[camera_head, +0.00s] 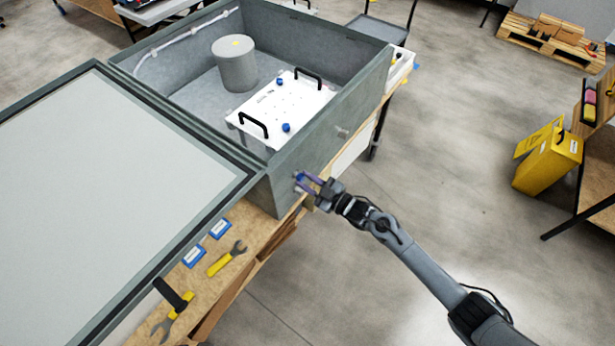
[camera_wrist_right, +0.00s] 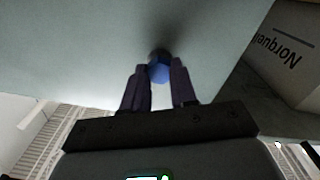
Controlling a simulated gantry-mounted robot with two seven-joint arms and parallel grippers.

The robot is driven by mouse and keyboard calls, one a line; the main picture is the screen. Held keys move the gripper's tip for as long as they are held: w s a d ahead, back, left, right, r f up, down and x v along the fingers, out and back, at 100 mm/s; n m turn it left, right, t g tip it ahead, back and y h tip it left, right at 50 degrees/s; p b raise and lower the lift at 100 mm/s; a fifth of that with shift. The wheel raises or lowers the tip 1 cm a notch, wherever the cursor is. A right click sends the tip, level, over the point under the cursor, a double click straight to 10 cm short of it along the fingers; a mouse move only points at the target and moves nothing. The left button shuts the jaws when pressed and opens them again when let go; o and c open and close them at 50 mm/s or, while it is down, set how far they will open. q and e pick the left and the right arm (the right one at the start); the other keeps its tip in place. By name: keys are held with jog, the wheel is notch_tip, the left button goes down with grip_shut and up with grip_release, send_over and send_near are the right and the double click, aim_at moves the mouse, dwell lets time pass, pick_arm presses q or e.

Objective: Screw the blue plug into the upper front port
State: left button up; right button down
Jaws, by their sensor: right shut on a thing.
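The grey analyser box (camera_head: 352,97) stands open on the wooden bench. My right gripper (camera_head: 303,182) is at the box's outer side wall near its near corner. It is shut on the blue plug (camera_head: 298,176). In the right wrist view the blue plug (camera_wrist_right: 159,72) lies between the fingertips of my right gripper (camera_wrist_right: 160,84), against a dark round spot on the grey wall. That spot is the port (camera_wrist_right: 158,54), mostly covered by the plug. How deep the plug sits cannot be told. My left gripper is not in view.
The open lid (camera_head: 90,200) covers the left. A white plate with black handles (camera_head: 285,108) and a grey cylinder (camera_head: 235,66) are inside the box.

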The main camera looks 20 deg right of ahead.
jog(key=m, duration=0.2)
jog(key=m+p, duration=0.1)
jog(key=m, duration=0.1)
jog(key=m+p, duration=0.1)
jog(key=m, duration=0.1)
jog(key=shift+r+m, duration=0.25)
jog(key=shift+m, duration=0.15)
jog(key=m, duration=0.4)
jog(key=shift+f+p, duration=0.25)
jog(key=shift+p, duration=0.15)
jog(key=c, duration=1)
grip_release()
